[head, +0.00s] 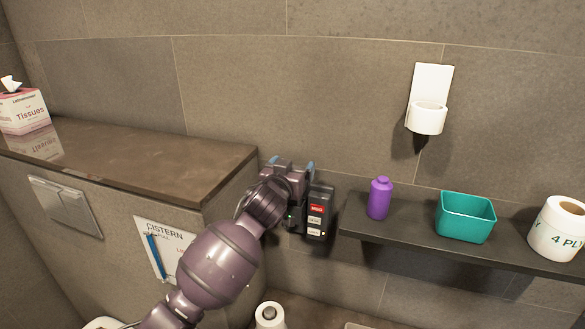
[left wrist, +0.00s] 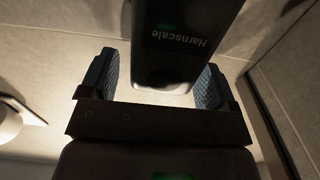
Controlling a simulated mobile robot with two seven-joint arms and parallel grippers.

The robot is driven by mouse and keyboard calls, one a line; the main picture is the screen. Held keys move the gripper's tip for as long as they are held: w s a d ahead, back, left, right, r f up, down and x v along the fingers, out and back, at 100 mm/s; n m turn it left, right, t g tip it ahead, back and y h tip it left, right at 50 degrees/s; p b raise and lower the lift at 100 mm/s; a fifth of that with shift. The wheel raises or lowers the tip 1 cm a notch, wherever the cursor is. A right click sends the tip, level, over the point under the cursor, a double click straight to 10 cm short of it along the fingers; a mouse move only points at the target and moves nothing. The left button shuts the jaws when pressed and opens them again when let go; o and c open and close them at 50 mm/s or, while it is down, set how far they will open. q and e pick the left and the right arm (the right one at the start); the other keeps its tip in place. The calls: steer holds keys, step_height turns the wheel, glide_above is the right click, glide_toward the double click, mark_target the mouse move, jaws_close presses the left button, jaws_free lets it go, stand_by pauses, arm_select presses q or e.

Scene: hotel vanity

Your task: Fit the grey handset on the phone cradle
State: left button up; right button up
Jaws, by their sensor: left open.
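A dark wall phone unit (head: 319,212), with a red label and smaller pale labels, is fixed to the wall left of the shelf and looks like the cradle. My left gripper (head: 290,164) is up against its left side, blue fingertips pointing up, and hides part of it. In the left wrist view, a dark grey slab lettered Harnscale (left wrist: 180,45) lies between the open, blue-padded fingers (left wrist: 155,80), with a gap on each side. It looks like the handset. I cannot tell whether it sits on the cradle. My right gripper is not in view.
The shelf (head: 400,238) to the right bears a purple bottle (head: 380,198), a teal bin (head: 466,217) and a paper roll (head: 560,228). A white wall holder (head: 428,118) is above. The brown ledge (head: 130,160) lies left, with a tissue box (head: 22,108).

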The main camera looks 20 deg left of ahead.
arm_select(q)
steer(key=shift+s, duration=0.1)
steer(key=s, duration=1)
steer(key=shift+s+a, duration=0.2)
steer(key=shift+s, duration=0.1)
stand_by(0.5)
